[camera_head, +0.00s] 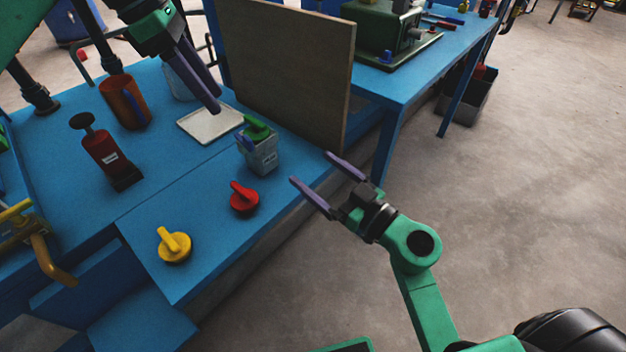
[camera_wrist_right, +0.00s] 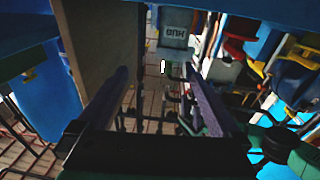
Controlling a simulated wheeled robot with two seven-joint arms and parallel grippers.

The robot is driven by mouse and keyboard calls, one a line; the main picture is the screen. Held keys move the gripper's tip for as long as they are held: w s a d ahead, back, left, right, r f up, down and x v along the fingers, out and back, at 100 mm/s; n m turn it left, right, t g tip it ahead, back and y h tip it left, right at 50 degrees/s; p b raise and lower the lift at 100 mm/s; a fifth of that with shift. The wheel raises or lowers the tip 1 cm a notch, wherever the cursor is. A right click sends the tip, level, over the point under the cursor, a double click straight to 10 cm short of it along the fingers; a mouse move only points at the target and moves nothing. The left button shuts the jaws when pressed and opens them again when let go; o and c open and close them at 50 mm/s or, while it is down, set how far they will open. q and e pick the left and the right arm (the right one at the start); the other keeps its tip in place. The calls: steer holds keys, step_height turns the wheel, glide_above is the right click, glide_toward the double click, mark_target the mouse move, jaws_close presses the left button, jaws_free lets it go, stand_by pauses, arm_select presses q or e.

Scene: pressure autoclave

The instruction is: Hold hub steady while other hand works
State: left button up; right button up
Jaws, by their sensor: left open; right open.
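The hub is a small grey box (camera_head: 262,158) with a green handle (camera_head: 257,130) on top and a blue part at its left side. It stands upright near the blue table's right edge. In the right wrist view its labelled grey face (camera_wrist_right: 174,30) shows ahead, beyond the fingertips. My right gripper (camera_head: 311,168) is open and empty, to the right of the hub and apart from it. Its fingers also frame the gap in the wrist view (camera_wrist_right: 158,72). My left gripper (camera_head: 218,101) is open above the table, behind and left of the hub, touching nothing I can see.
A red knob (camera_head: 244,199) and a yellow knob (camera_head: 174,246) sit on the table's front part. An upright brown panel (camera_head: 285,70) rises behind the hub.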

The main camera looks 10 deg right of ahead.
mark_target(269, 153)
steer(key=shift+n+g+y, duration=0.3)
steer(key=shift+g, duration=0.4)
steer(key=x, duration=0.5)
steer(key=f+x, duration=0.1)
steer(key=x, duration=0.4)
steer(key=a+x, duration=0.1)
steer(key=x, duration=0.4)
steer(key=shift+s+a+f, duration=0.1)
steer(key=shift+s+f, duration=0.15)
steer(key=shift+s, duration=0.15)
jaws_close()
arm_select(q)
steer(key=shift+n, duration=0.3)
jaws_close()
steer(key=m, duration=1)
steer(key=d+m+t, duration=0.1)
steer(key=m, duration=0.9)
steer(key=s+d+m, duration=0.1)
steer(key=m, duration=1)
steer(key=shift+d+r+t+y, duration=0.1)
steer(key=shift+r+t+y, duration=0.2)
steer(key=shift+r, duration=0.05)
